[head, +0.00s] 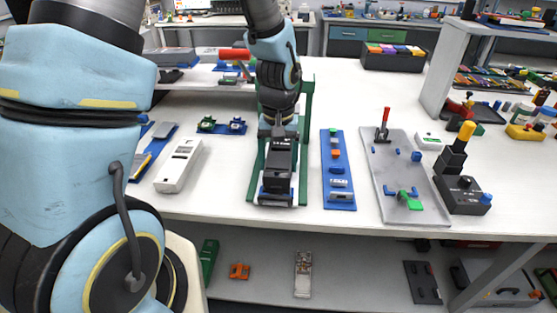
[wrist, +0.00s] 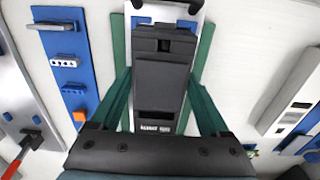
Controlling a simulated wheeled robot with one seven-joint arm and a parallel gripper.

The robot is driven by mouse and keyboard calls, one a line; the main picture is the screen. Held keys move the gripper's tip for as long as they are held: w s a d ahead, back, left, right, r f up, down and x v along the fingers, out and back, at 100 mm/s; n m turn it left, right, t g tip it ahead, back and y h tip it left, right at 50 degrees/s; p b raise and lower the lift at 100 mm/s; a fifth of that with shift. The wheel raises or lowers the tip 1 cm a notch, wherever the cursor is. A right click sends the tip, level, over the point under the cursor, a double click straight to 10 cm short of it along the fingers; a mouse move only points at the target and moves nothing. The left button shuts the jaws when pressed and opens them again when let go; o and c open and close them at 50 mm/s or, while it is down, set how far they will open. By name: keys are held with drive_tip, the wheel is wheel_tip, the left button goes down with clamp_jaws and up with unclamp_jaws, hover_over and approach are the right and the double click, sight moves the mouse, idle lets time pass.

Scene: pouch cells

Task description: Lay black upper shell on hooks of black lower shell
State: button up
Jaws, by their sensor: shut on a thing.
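A black shell (head: 278,160) with pale lettering lies lengthwise in the green fixture, below my gripper (head: 279,129). I take it for the upper shell, and my gripper is shut on its far end. It also shows in the wrist view (wrist: 163,80), roughly in line between the green rails. Another dark part (head: 276,190) shows at the near end, apparently the black lower shell, mostly covered. The hooks are not clearly visible, and I cannot tell whether the shells touch.
The green fixture (head: 304,140) has upright posts close around my gripper. A blue strip with small parts (head: 337,190) lies to the right, then a grey board with a red-handled clamp (head: 375,192). A white device (head: 180,165) lies to the left.

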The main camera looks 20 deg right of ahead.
drive_tip(key=shift+f, duration=0.25)
drive_tip(key=o, duration=1.2)
drive_tip(key=shift+o, duration=0.2)
wheel_tip(320, 180, up, 11)
drive_tip(key=b, duration=0.1)
drive_tip(key=shift+b, duration=0.3)
drive_tip(key=shift+f, duration=0.1)
